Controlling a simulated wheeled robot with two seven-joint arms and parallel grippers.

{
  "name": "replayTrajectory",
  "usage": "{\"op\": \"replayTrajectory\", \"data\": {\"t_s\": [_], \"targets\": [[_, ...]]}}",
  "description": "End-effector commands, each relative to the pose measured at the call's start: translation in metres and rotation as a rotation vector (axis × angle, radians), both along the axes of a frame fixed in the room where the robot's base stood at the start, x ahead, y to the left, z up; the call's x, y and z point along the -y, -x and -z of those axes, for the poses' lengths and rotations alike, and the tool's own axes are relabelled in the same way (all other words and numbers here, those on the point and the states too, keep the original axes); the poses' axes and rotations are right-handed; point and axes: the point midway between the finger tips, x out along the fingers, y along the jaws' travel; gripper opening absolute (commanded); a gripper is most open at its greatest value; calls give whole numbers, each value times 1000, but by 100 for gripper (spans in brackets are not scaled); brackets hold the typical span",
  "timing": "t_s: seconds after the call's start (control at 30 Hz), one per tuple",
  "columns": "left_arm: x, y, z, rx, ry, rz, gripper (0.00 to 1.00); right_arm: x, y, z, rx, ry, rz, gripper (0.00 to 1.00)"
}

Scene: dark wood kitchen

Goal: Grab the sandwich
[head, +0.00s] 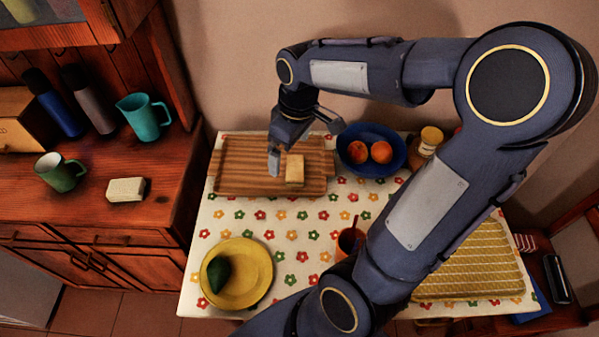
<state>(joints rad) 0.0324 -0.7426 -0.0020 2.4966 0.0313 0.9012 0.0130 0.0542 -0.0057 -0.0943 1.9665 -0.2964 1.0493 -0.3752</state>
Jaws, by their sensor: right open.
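The sandwich (294,170) appears to be the small tan block standing on the wooden tray (240,180), right of the tray's middle. My right gripper (303,145) is open and empty above the tray. One finger is just left of the sandwich in the picture, the other farther right and back. I cannot tell how high the fingertips are above the tray. My left gripper is not in view.
A blue bowl (354,164) with fruit stands right of the tray, near a jar (430,138). A yellow plate (258,293) with a green item, a brown cup (349,243) and a yellow mat (480,262) share the table. The counter at left holds a pale block (126,190).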

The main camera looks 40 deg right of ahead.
Motion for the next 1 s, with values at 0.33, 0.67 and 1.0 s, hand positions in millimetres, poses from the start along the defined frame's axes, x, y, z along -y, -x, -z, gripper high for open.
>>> {"op": "replayTrajectory", "data": {"t_s": [0.33, 0.67, 1.0], "targets": [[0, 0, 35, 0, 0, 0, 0, 64, -99, 141, -337, 275, -432, 100], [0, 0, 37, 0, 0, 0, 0, 79, -111, 183, -415, 327, -531, 100], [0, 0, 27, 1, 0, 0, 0, 84, -105, 226, -415, 323, -529, 100]]}}
